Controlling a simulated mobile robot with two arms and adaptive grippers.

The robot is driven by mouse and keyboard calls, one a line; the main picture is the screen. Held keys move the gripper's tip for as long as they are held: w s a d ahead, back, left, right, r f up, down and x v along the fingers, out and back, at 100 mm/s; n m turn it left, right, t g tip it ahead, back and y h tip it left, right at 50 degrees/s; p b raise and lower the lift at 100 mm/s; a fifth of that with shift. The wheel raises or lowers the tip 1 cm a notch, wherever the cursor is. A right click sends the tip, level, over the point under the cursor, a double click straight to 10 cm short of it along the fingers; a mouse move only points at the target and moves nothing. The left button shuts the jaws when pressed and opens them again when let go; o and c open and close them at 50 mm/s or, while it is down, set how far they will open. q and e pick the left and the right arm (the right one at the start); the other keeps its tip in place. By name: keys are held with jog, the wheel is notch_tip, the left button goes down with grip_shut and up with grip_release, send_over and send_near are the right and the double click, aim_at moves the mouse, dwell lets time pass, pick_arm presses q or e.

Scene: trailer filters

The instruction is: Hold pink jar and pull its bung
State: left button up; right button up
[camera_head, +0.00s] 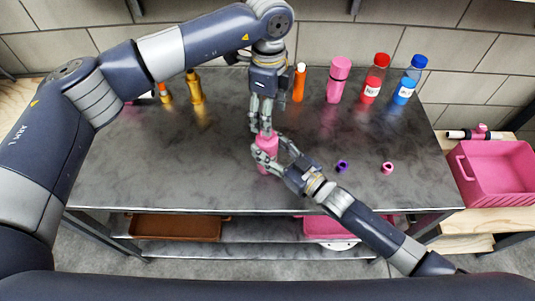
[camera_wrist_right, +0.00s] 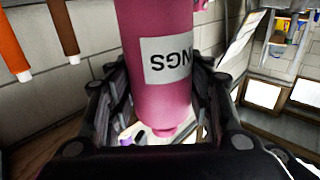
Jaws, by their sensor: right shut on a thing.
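The pink jar (camera_head: 269,161) stands upright above the dark table in the head view. My right gripper (camera_head: 275,152) is shut around it from the front right. In the right wrist view the pink jar (camera_wrist_right: 160,90) sits between the fingers of my right gripper (camera_wrist_right: 165,115), and its white label shows upside down. My left gripper (camera_head: 262,122) points straight down over the jar's top, with its fingertips at the neck. The bung is hidden by these fingers. I cannot tell whether the left fingers grip it.
Along the back of the table stand an orange bottle (camera_head: 299,83), a pink bottle (camera_head: 338,80), a red bottle (camera_head: 374,79) and a blue bottle (camera_head: 409,80). A purple ring (camera_head: 342,166) and a pink ring (camera_head: 387,168) lie at the right. A pink crate (camera_head: 496,190) stands beyond the right edge.

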pick_arm(q)
jog(key=s+d+f+h, duration=0.1)
jog(key=s+d, duration=0.1)
jog(key=s+d+f+m+g+h, duration=0.1)
jog(key=s+d+h, duration=0.1)
jog(key=d, duration=0.1)
jog(key=s+d+f+g+h, duration=0.1)
jog(key=s+d+f, duration=0.1)
jog(key=d, duration=0.1)
jog(key=shift+s, duration=0.2)
jog(key=shift+c, duration=0.3)
jog(key=s+d+r+n+h, duration=0.25)
jog(key=s+d+h, duration=0.4)
jog(key=h, duration=0.35)
jog(key=w+a+f+n+t+y, duration=0.1)
jog(key=w+a+f+n+t, duration=0.15)
jog(key=a+n+t, duration=0.7)
jog(key=w+a+f+n+t+y, duration=0.1)
jog(key=a+f+n+t+y, duration=0.2)
jog(key=a+t, duration=0.7)
jog(key=w+d+g, duration=0.1)
jog(key=w, duration=0.2)
jog(key=w+d+g+h, duration=0.1)
jog(key=w+d, duration=0.1)
jog(key=w, duration=0.1)
jog(key=w+d+g, duration=0.1)
jog(key=w, duration=0.2)
jog(key=shift+w+d+r+n+g, duration=0.1)
jog(key=shift+d+r+n+g, duration=0.15)
jog(key=shift+d+n, duration=0.1)
